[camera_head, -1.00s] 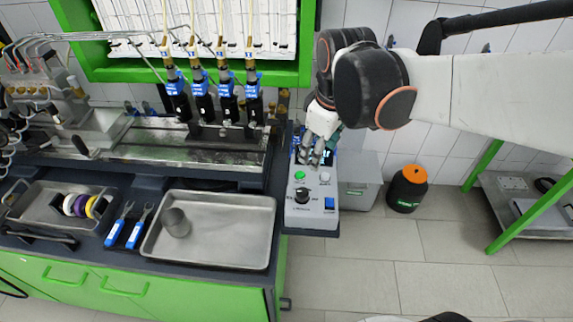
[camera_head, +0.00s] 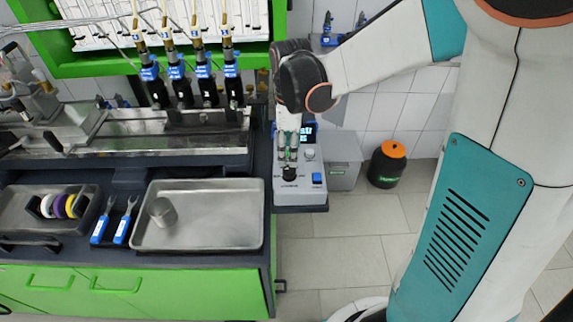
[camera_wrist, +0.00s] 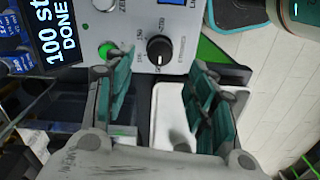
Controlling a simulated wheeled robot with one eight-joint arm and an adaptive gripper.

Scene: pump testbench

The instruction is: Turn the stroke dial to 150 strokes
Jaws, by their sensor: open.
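The stroke dial is a black round knob (camera_wrist: 159,49) on the grey control box (camera_head: 312,195), with printed numbers around it. In the head view the dial (camera_head: 290,173) is just below my fingertips. My gripper (camera_wrist: 160,70) is open and empty, its two teal-padded fingers either side of the dial in the wrist view. I see no contact; the height gap cannot be told. The display (camera_wrist: 54,36) reads "100 st" and "DONE".
A lit green button (camera_wrist: 107,49) is beside the dial. A blue switch (camera_head: 317,178) is on the box's right side. A metal tray (camera_head: 235,240) is on the bench to the left. A black canister with an orange lid (camera_head: 388,164) stands on the floor to the right.

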